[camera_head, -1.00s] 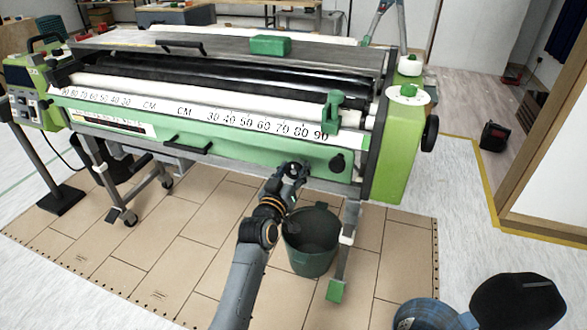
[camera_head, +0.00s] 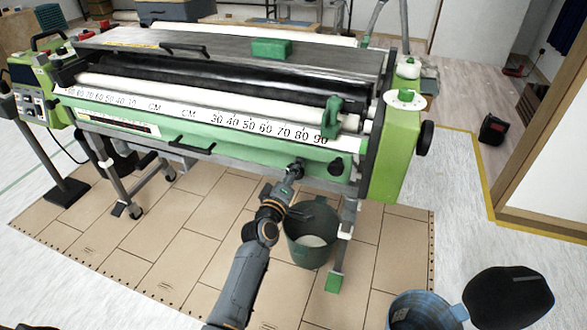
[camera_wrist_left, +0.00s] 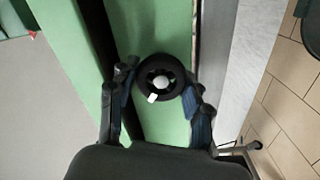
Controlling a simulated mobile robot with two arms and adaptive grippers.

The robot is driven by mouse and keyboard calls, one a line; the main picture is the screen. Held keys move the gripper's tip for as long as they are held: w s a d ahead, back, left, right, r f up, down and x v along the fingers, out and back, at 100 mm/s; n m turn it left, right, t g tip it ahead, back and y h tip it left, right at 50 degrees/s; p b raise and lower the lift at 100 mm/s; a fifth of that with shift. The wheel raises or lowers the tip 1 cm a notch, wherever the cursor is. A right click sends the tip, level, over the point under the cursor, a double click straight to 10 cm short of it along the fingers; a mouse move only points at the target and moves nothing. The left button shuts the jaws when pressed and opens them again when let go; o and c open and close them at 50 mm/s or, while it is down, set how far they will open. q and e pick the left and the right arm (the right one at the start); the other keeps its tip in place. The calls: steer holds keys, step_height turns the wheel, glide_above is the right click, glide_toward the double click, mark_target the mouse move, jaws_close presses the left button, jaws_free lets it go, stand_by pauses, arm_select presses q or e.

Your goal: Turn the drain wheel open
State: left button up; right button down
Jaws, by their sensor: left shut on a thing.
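The drain wheel (camera_wrist_left: 174,90) is a small black ring with a pale centre, on the green front of the pasting machine (camera_head: 232,143). In the left wrist view it sits between my two fingers. My left gripper (camera_head: 293,172) is shut on it, under the right part of the machine's front; in the head view the gripper hides the wheel. A dark green bucket (camera_head: 311,257) stands on the floor just below and right of the gripper. A pale, whitish patch (camera_head: 309,241) shows inside it. My right gripper is not in view.
A machine leg with a green foot (camera_head: 334,282) stands right of the bucket. A black knob (camera_head: 336,167) is on the machine's front, right of my gripper. A blue bucket (camera_head: 408,315) is at the lower right. The brown floor mat (camera_head: 130,255) is clear at left.

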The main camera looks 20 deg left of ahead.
arm_select(q)
steer(key=shift+n, duration=1)
steer(key=n, duration=0.2)
steer(key=shift+n, duration=0.4)
steer(key=n, duration=0.3)
steer(key=shift+f+n, duration=0.1)
steer(key=shift+n, duration=1)
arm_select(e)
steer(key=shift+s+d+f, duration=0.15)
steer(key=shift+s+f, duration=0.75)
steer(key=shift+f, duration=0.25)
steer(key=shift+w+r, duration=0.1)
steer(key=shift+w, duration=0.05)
arm_select(q)
steer(key=o, duration=1.2)
steer(key=shift+f, duration=0.1)
